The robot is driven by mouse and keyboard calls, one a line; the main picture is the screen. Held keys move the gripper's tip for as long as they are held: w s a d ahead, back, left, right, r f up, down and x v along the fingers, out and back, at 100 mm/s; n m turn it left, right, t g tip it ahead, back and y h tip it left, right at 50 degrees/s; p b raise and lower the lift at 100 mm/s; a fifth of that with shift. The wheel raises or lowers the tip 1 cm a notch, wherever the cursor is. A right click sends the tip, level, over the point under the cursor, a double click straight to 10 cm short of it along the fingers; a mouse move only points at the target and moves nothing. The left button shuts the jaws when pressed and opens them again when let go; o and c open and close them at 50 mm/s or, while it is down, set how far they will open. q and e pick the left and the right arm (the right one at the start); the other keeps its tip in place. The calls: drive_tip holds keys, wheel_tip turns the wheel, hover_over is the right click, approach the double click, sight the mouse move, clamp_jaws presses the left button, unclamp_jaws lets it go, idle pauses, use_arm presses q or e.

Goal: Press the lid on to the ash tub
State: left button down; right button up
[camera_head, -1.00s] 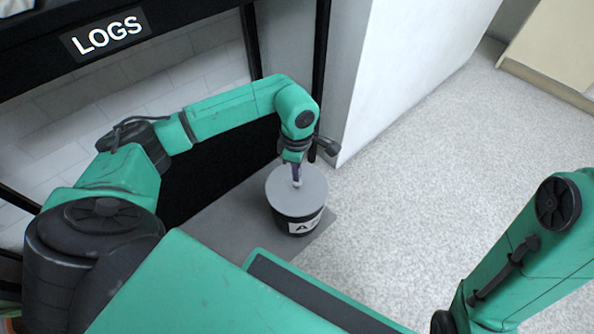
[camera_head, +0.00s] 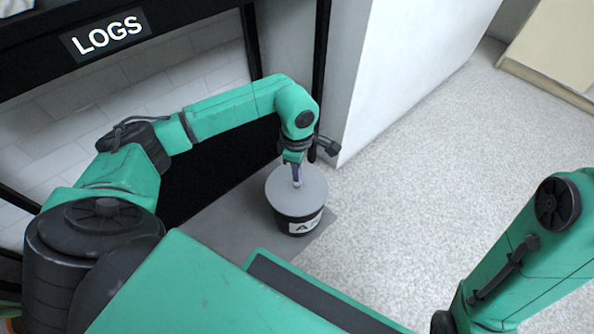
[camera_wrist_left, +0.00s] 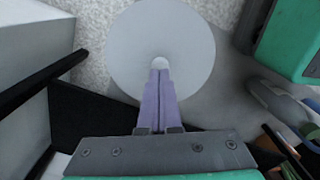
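The ash tub (camera_head: 292,225) is a dark round tub with a white label, standing on a grey mat. The grey round lid (camera_head: 312,186) lies over its top and looks level; whether it is fully seated I cannot tell. The lid also fills the upper middle of the left wrist view (camera_wrist_left: 190,35). My left gripper (camera_head: 297,182) points down at the lid's centre. My right gripper is out of view; only part of that arm shows.
The grey mat (camera_head: 225,222) lies under the tub. A black-framed log rack with a LOGS sign (camera_head: 107,32) stands behind and left. A white wall (camera_head: 400,70) rises behind the tub. Pale speckled floor (camera_head: 430,170) is clear to the right.

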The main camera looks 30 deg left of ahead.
use_arm(q)
drive_tip(key=shift+f+b, duration=0.6)
drive_tip(key=shift+f, duration=0.3)
idle(0.4)
drive_tip(key=shift+r, duration=0.1)
idle(0.4)
drive_tip(key=shift+r+p, duration=1.4)
drive_tip(key=shift+r, duration=0.1)
drive_tip(key=shift+f+b, duration=1.15)
drive_tip(key=shift+f, duration=0.5)
idle(0.4)
drive_tip(key=shift+r, duration=0.1)
drive_tip(key=shift+r+p, duration=1.4)
drive_tip(key=shift+r, duration=0.1)
